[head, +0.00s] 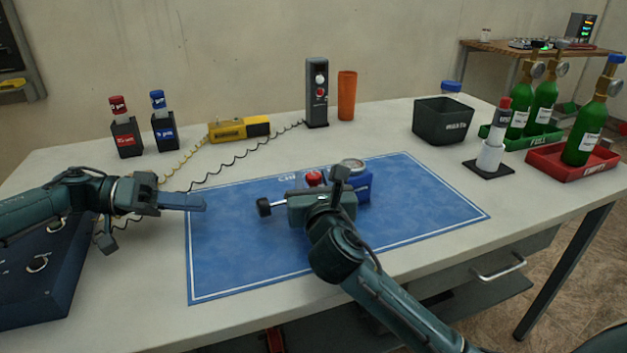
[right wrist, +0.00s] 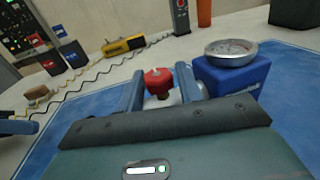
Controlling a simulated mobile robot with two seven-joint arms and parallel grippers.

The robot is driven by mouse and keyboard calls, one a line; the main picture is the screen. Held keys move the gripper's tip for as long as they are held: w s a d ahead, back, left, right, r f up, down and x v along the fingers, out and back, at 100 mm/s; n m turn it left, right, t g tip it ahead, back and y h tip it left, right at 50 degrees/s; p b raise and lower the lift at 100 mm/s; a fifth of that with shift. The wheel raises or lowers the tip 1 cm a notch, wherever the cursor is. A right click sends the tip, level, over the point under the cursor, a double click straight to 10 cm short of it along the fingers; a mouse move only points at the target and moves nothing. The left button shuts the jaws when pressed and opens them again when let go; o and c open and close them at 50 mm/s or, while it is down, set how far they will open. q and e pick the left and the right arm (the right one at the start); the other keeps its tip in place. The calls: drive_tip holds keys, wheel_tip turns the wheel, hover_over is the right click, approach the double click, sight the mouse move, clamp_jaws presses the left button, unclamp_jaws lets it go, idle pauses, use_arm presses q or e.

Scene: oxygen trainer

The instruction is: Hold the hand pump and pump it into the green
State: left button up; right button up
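The hand pump on the blue mat shows a blue block with a round gauge (head: 353,164) on top and a red knob (head: 314,177) to its left. In the right wrist view the gauge (right wrist: 231,51) and red knob (right wrist: 158,82) are close in front. My right gripper (right wrist: 158,92) has its fingers apart, one on each side of the knob, with small gaps showing. The gauge reading is too small to tell. My arm hides much of the pump in the head view. My left gripper (head: 190,202) hovers over the mat's left edge, away from the pump; its finger gap is unclear.
The blue mat (head: 430,205) is mostly clear. A yellow device (head: 238,129), grey device (head: 317,92) and orange cup (head: 347,96) stand behind it. A black bin (head: 443,119) and green cylinders (head: 585,135) stand right. A dark blue box (head: 45,265) sits front left.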

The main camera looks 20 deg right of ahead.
clamp_jaws()
idle(1.2)
